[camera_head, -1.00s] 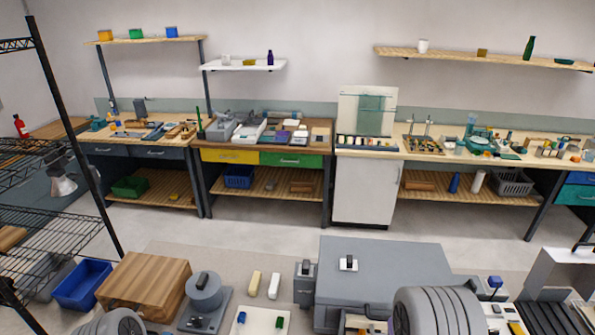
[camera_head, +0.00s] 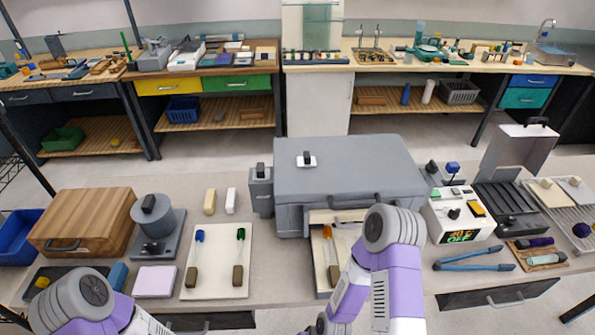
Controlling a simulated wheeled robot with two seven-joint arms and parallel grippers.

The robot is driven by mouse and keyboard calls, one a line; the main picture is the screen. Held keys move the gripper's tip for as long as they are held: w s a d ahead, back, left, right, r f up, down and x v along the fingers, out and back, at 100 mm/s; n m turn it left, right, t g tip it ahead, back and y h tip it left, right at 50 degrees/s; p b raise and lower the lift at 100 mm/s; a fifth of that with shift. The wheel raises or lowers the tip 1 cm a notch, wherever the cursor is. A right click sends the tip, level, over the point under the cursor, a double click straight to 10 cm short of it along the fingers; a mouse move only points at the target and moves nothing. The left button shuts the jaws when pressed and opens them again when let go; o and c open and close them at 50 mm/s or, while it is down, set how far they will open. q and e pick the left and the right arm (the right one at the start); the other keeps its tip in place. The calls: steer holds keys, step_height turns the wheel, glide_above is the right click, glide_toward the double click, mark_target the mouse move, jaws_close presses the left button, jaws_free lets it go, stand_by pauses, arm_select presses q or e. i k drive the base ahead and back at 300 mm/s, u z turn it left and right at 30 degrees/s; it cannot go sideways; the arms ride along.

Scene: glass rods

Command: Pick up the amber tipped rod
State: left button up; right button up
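The amber tipped rod (camera_head: 327,233) lies in a narrow pale slot or tray in front of the grey box, with its orange tip at the far end and a brown block (camera_head: 333,275) at the near end. My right arm crosses just to its right and hides part of the tray's side. A blue tipped rod (camera_head: 199,237) and a green tipped rod (camera_head: 240,236) lie apart on a cream board (camera_head: 215,262) to the left.
A large grey box (camera_head: 350,165) stands behind the amber rod. A wooden box (camera_head: 85,215) and a grey round device (camera_head: 155,215) are at left. A heater with a display (camera_head: 460,212), blue tongs (camera_head: 473,264) and a black rack (camera_head: 508,207) are at right.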

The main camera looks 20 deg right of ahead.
mark_target(333, 270)
steer(key=z, duration=2.2)
steer(key=k, duration=1)
steer(key=u, duration=1.1)
steer(key=i, duration=0.5)
steer(key=u, duration=0.05)
